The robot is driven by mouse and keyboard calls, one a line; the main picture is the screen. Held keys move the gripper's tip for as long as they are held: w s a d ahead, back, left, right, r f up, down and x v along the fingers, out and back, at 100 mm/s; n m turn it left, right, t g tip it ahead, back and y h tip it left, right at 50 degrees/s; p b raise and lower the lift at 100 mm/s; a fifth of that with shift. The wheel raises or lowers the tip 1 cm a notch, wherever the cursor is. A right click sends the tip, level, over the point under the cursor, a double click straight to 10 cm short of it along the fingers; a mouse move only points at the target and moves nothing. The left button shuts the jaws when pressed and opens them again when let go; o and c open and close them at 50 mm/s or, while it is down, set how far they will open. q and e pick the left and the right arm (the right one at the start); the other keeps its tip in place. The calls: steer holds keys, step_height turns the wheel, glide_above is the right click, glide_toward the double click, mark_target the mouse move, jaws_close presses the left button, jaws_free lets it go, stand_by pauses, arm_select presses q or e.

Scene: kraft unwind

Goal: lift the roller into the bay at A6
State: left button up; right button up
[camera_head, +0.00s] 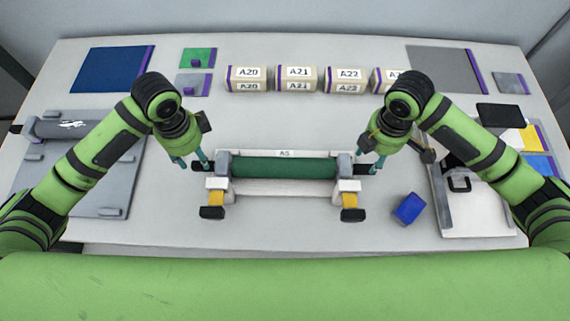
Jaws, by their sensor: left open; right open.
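A dark green roller (284,167) lies horizontally in a pale stand (285,187) at the middle of the table. The small label behind it looks like A5, but it is too small to be sure. Dark shaft ends stick out at both sides of the stand. My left gripper (194,163) is open at the roller's left end. My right gripper (370,165) is open at its right end. I cannot tell whether either touches the shaft. The stand has yellow blocks with black ends at its two front corners.
A blue block (409,208) lies right of the stand. A grey board (80,185) with a grey cylinder (78,125) is at left, and a pale tray (480,218) at right. Several labelled boxes (297,79) line the back. The table between stand and left board is clear.

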mark_target(201, 166)
arm_select(q)
step_height(201, 166, down, 7)
steer(key=shift+r, duration=0.1)
arm_select(e)
step_height(201, 166, down, 7)
steer(key=shift+r, duration=0.1)
arm_select(q)
jaws_close()
arm_select(e)
jaws_close()
arm_select(q)
steer(key=shift+w+r, duration=0.1)
arm_select(e)
steer(key=shift+r, duration=0.1)
